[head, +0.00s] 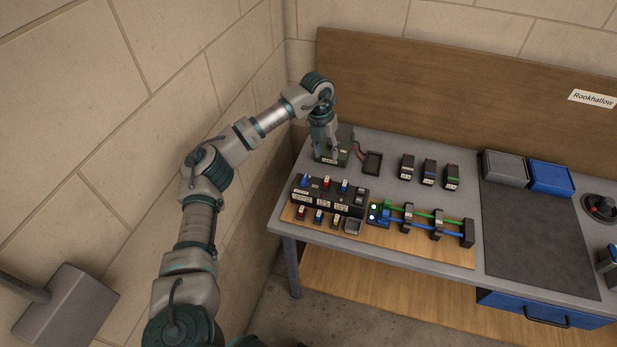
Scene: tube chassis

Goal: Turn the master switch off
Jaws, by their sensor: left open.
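My left gripper (325,148) points down at the far left of the bench, at or just above a dark green labelled box (345,150). It is open and I see nothing held in it. Whether its fingers touch the box I cannot tell. A round black base with a red knob (604,207), which looks like a rotary switch, sits at the right edge of the bench, far from the gripper. A black panel (330,196) carries red and blue switches; its labels are too small to read, so which switch is the master I cannot say for certain. My right gripper is not in view.
The grey bench (400,146) also holds a small black tray (373,163), several black blocks (428,172), a board with green and blue tubes (430,246), grey (505,168) and blue (551,178) bins, and a bare dark mat (530,235). Walls stand at left and back.

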